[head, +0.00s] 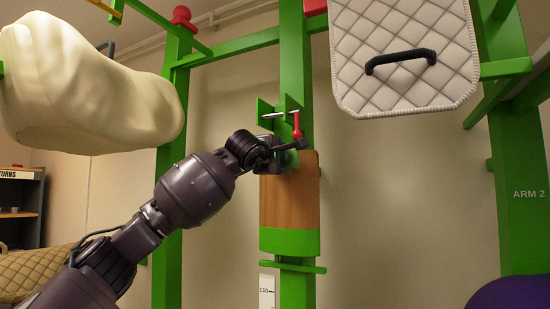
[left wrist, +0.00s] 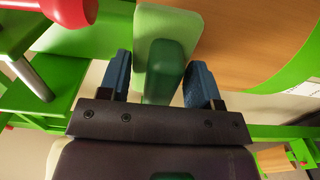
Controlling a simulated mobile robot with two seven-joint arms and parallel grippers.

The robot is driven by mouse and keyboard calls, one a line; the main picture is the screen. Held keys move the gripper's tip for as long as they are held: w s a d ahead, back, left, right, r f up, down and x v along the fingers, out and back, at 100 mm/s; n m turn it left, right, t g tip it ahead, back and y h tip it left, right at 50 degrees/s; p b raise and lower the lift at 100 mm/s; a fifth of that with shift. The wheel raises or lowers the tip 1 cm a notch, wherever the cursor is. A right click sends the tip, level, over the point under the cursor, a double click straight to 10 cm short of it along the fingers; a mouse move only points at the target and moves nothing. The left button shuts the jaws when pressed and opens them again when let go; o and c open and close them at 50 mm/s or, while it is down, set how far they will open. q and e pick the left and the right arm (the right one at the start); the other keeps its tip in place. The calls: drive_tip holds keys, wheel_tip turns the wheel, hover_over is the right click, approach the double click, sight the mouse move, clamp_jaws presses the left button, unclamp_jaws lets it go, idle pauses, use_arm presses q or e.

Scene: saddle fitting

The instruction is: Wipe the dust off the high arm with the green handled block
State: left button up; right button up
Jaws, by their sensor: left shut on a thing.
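My left gripper (head: 283,156) is raised in front of the wooden panel on the middle green post. In the left wrist view its two blue fingers (left wrist: 160,85) are shut on the dark green handle (left wrist: 168,65) of a block with a pale green pad (left wrist: 168,22). In the head view the gripper mostly hides the block, a bit of green (head: 290,159) showing beside the panel's upper edge. I cannot tell whether the pad touches the panel. Which beam is the high arm is unclear; "ARM 2" is written on the right post (head: 520,215). I make out no dust. My right gripper is not in view.
The wooden panel (head: 290,195) has a green lower band. A red peg (head: 297,125) and green bracket (head: 265,112) sit just above the gripper. A cream padded form (head: 90,100) hangs left, a quilted pad (head: 405,60) upper right. A purple shape (head: 512,292) is lower right.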

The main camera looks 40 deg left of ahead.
use_arm(q)
drive_tip(key=shift+p+x, duration=0.35)
drive_tip(key=shift+x, duration=0.65)
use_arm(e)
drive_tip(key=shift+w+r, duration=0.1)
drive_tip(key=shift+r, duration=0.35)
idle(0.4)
use_arm(q)
drive_tip(key=shift+w+f+b, duration=0.1)
drive_tip(key=shift+f+b, duration=0.8)
drive_tip(key=shift+f, duration=0.5)
drive_tip(key=shift+f+b, duration=0.5)
drive_tip(key=shift+f, duration=0.2)
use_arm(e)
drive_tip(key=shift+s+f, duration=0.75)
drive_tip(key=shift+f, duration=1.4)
use_arm(q)
drive_tip(key=shift+s+r+p, duration=0.2)
drive_tip(key=shift+r+p, duration=0.35)
drive_tip(key=shift+r, duration=0.4)
drive_tip(key=shift+r+p, duration=0.95)
drive_tip(key=shift+r, duration=0.35)
drive_tip(key=shift+f, duration=0.1)
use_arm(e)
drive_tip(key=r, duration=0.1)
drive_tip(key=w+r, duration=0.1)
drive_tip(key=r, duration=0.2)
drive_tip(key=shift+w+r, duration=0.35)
use_arm(q)
drive_tip(key=shift+w, duration=0.1)
